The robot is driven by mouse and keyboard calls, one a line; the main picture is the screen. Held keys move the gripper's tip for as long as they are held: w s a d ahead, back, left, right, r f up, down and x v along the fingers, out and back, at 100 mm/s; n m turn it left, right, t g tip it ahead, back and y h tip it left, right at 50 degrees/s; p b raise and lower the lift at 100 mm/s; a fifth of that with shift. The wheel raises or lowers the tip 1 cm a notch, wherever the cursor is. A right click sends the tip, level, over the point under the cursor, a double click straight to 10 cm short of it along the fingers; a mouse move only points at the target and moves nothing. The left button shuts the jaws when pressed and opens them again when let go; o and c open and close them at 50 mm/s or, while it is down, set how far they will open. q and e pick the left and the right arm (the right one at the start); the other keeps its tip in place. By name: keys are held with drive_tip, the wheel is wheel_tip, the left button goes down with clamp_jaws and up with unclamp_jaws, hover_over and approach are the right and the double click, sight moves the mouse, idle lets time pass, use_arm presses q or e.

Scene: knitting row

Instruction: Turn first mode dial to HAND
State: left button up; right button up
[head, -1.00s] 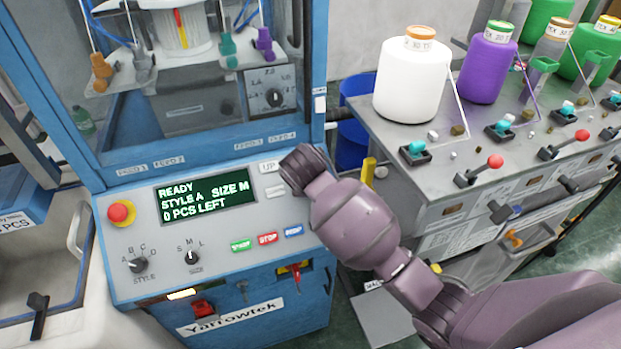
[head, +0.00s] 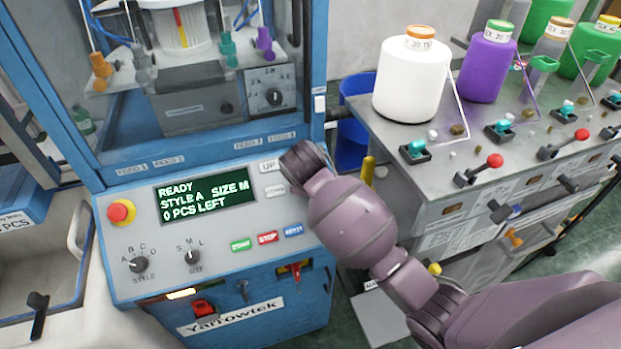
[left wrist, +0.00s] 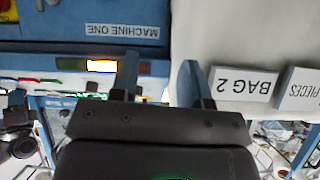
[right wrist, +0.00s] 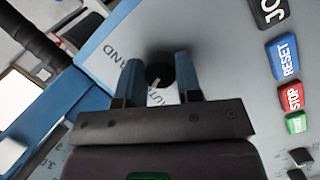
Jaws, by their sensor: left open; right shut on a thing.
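A dark round dial (right wrist: 160,73) on the grey control panel shows in the right wrist view. My right gripper (right wrist: 158,78) is shut on it, one finger on each side. A short white mark shows on the dial's lower left side in that picture. A label (right wrist: 122,50) ending in "AND" is printed to the dial's upper left; its start is hidden by a finger. In the head view my right wrist covers the dial and gripper. My left gripper (left wrist: 158,80) is open and empty in the left wrist view, near a "MACHINE ONE" label (left wrist: 122,31).
The panel also carries a green display (head: 206,199), a red stop knob (head: 121,212), STYLE (head: 139,264) and SIZE (head: 192,257) dials and green, red and blue buttons (head: 267,238). A grey bench (head: 400,185) with yarn cones stands to the right.

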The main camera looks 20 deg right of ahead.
drive_tip(key=m+g+y, duration=0.1)
drive_tip(key=m, duration=0.4)
drive_tip(key=shift+r, duration=0.1)
drive_tip(key=m+y, duration=0.1)
drive_tip(key=m, duration=0.3)
drive_tip(key=shift+w+m+g, duration=0.1)
drive_tip(key=shift+m+g, duration=0.2)
drive_tip(key=shift+r, duration=0.1)
idle(0.3)
drive_tip(key=o, duration=0.9)
drive_tip(key=v, duration=1)
drive_tip(key=shift+d+r, duration=0.1)
drive_tip(key=shift+r, duration=0.2)
